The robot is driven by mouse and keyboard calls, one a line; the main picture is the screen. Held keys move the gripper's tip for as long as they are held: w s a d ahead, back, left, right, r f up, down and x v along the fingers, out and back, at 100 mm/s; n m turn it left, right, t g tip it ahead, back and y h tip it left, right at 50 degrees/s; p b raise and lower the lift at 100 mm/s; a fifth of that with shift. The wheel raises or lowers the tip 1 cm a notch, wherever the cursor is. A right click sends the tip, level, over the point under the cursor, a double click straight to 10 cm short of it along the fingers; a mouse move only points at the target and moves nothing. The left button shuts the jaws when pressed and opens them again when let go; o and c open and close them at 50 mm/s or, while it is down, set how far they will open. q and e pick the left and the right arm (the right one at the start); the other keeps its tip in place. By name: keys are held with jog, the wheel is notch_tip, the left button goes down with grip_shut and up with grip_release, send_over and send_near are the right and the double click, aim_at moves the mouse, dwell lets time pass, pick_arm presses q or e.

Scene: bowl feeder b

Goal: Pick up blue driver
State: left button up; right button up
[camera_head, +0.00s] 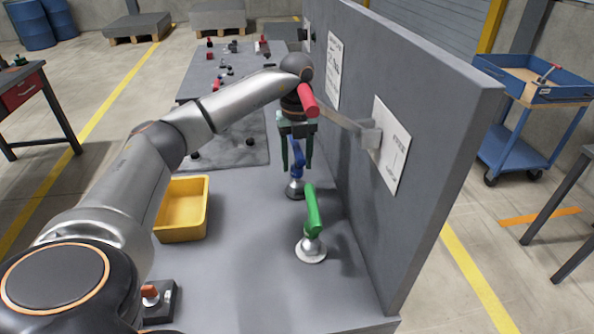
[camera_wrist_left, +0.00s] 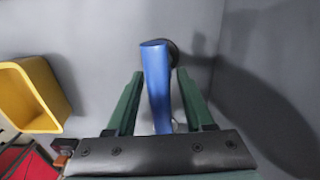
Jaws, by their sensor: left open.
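The blue driver (camera_head: 298,158) stands upright on a round silver base on the grey bench, close to the grey panel. My left gripper (camera_head: 297,166) is above the bench with its green fingers pointing down, one on each side of the blue driver. In the left wrist view, the blue driver (camera_wrist_left: 156,85) shows between the open fingers (camera_wrist_left: 160,76), with a visible gap on both sides. A green driver (camera_head: 312,208) stands on its own round base nearer to me. My right gripper is not in view.
The upright grey panel (camera_head: 425,110) stands close to the right of my left gripper, with a bracket (camera_head: 369,134) sticking out. A yellow bin (camera_head: 181,222) sits on the bench to the left; it also shows in the left wrist view (camera_wrist_left: 42,92). Bench between is clear.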

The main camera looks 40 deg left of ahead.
pick_arm(q)
jog(key=shift+f, duration=0.55)
grip_shut()
jog(key=shift+r, duration=0.1)
dwell(0.9)
